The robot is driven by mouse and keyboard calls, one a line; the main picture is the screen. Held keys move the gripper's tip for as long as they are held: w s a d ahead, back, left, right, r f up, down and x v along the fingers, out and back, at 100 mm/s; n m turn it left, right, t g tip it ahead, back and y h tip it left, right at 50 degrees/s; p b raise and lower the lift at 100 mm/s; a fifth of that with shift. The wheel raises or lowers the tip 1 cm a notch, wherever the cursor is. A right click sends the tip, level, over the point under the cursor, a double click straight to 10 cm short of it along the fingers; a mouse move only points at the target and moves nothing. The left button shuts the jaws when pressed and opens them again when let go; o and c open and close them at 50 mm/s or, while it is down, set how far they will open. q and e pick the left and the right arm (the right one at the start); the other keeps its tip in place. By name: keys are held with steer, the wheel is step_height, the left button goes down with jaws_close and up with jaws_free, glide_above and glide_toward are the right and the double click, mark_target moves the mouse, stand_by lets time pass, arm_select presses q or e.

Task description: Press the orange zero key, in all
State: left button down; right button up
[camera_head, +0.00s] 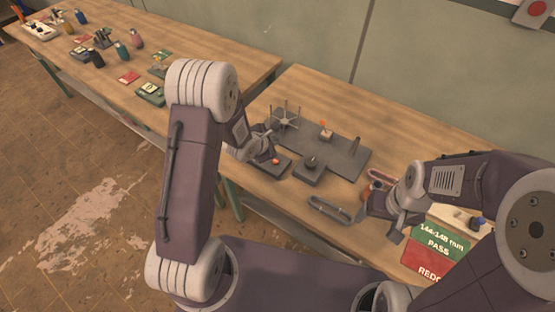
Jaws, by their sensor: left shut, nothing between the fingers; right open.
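A small orange key (276,161) shows on a low dark device (284,168) near the front edge of the right-hand table. My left gripper (271,151) is shut and empty, close above the orange key. I cannot tell whether its tips touch the key. Part of the device is hidden behind my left arm. My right gripper (392,232) is open, low over the table's right part, beside a grey tray-like piece.
A grey plate (350,157) carries a spoked wheel (286,117), a block with an orange top (326,132) and a knob piece (310,165). The grey tray-like piece (330,209) and a green-and-red sign (436,246) lie nearer. Bottles and boxes stand on the left table (205,52).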

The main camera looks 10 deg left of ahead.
arm_select(q)
steer(key=b, duration=0.9)
glide_above(274, 163)
step_height(274, 163, down, 8)
steer(key=shift+f, duration=0.5)
steer(key=shift+f, duration=0.1)
stand_by(1.2)
steer(key=shift+f, duration=0.3)
steer(key=shift+f, duration=0.45)
stand_by(0.5)
steer(key=shift+r, duration=0.15)
steer(key=shift+r+p, duration=0.7)
steer(key=shift+p, duration=0.05)
